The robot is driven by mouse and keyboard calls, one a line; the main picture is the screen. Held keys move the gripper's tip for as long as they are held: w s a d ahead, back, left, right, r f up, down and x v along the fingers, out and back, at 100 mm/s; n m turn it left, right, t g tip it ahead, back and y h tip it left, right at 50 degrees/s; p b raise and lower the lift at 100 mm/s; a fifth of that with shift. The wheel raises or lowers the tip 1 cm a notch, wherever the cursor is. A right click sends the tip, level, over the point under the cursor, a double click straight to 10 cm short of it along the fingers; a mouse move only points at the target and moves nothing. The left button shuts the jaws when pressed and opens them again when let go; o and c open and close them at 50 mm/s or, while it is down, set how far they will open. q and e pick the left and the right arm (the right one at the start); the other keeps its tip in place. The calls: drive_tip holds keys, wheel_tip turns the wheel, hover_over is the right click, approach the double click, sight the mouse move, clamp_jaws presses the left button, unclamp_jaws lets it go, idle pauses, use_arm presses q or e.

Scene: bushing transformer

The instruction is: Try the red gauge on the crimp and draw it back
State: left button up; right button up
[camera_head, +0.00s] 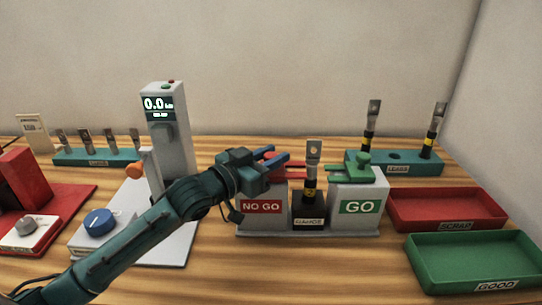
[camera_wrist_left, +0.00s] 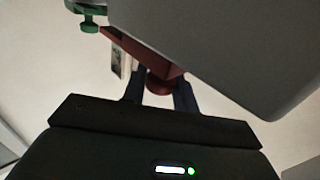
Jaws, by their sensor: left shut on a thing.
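The red gauge (camera_head: 291,170) sits above the left block, marked NO GO (camera_head: 262,207). My left gripper (camera_head: 275,158) is shut on the red gauge's round knob, which shows between the fingers in the left wrist view (camera_wrist_left: 158,84). The crimp is on an upright metal lug (camera_head: 313,155) with a black and yellow lower part, standing in the middle holder. The gauge's prongs point right toward the lug; I cannot tell whether they touch it. The green gauge (camera_head: 361,167) rests on the right block, marked GO (camera_head: 359,206). My right gripper is not in view.
A red SCRAP tray (camera_head: 405,207) and a green GOOD tray (camera_head: 425,262) are at the right. A teal rack (camera_head: 425,168) with two lugs stands behind. A grey press with a display (camera_head: 158,103) stands left. The wood table is clear in front of the gauge blocks.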

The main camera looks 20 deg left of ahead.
use_arm(q)
clamp_jaws()
drive_tip(key=shift+s+a+p, duration=0.15)
drive_tip(key=shift+a+p, duration=0.15)
drive_tip(key=shift+a, duration=0.25)
drive_tip(key=shift+s+a+p, duration=0.15)
drive_tip(key=shift+a+p, duration=0.1)
drive_tip(key=shift+a, duration=0.3)
drive_tip(key=o, duration=0.8)
unclamp_jaws()
drive_tip(key=shift+a, duration=0.1)
drive_tip(key=shift+b+v, duration=1.3)
drive_tip(key=shift+v, duration=5.3)
drive_tip(key=shift+s, duration=0.15)
